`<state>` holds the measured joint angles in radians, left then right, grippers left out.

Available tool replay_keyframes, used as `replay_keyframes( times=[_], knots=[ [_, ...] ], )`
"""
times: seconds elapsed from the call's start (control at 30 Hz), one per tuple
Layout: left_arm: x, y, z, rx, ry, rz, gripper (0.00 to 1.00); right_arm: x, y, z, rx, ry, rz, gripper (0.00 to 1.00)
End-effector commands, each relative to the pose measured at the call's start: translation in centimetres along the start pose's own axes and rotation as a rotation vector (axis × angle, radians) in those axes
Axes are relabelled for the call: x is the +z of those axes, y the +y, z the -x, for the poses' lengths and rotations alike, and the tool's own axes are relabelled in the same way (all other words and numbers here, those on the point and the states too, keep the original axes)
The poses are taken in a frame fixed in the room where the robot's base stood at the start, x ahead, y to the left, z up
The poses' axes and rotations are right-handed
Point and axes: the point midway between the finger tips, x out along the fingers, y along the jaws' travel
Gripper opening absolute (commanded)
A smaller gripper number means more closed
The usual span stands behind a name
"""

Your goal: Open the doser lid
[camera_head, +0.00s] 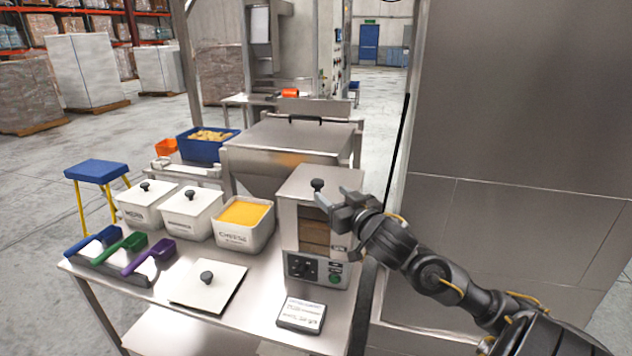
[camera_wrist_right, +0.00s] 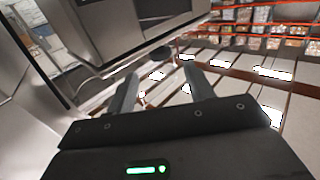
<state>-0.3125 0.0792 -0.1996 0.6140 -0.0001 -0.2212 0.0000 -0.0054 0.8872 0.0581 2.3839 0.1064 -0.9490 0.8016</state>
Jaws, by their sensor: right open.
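The doser (camera_head: 312,232) is a steel box at the right end of the table, with a brownish front window and a control panel (camera_head: 317,269) below. Its flat steel lid (camera_head: 300,184) lies shut on top, with a round black knob (camera_head: 318,185) standing up from it. My right gripper (camera_head: 334,197) is open and empty at the lid's right side, its fingertips close to the knob; I cannot tell whether they touch it. The open fingers also show in the right wrist view (camera_wrist_right: 160,92), with small dark shapes beyond them that I cannot make out. My left gripper is not in view.
Behind stands a larger steel hopper (camera_head: 290,137) with a black handle. To the left are a cheese tub (camera_head: 243,236), two lidded white tubs, a loose white lid (camera_head: 207,290) and coloured scoops (camera_head: 148,257). A small sign (camera_head: 301,314) lies in front. A tall steel cabinet (camera_head: 515,130) stands right.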

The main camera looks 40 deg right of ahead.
Motion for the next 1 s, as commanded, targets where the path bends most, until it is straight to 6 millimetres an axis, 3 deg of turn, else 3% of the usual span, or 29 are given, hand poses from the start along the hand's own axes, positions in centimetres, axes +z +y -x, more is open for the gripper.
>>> replay_keyframes(
  times=[0.17, 0.4, 0.83, 1.0],
  knots=[
    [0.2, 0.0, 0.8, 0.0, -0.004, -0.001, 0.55, -0.3, 0.0, -3.6, 0.001, 0.002, -0.002, 0.53],
    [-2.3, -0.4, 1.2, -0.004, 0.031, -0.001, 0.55, -0.2, -0.2, -7.0, -0.002, 0.001, -0.001, 0.53],
    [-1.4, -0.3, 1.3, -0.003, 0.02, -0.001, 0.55, 0.0, -0.2, -8.1, -0.004, 0.0, 0.001, 0.53],
    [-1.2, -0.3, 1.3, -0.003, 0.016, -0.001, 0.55, 0.0, -0.2, -8.0, -0.003, 0.0, 0.001, 0.32]
  ],
)
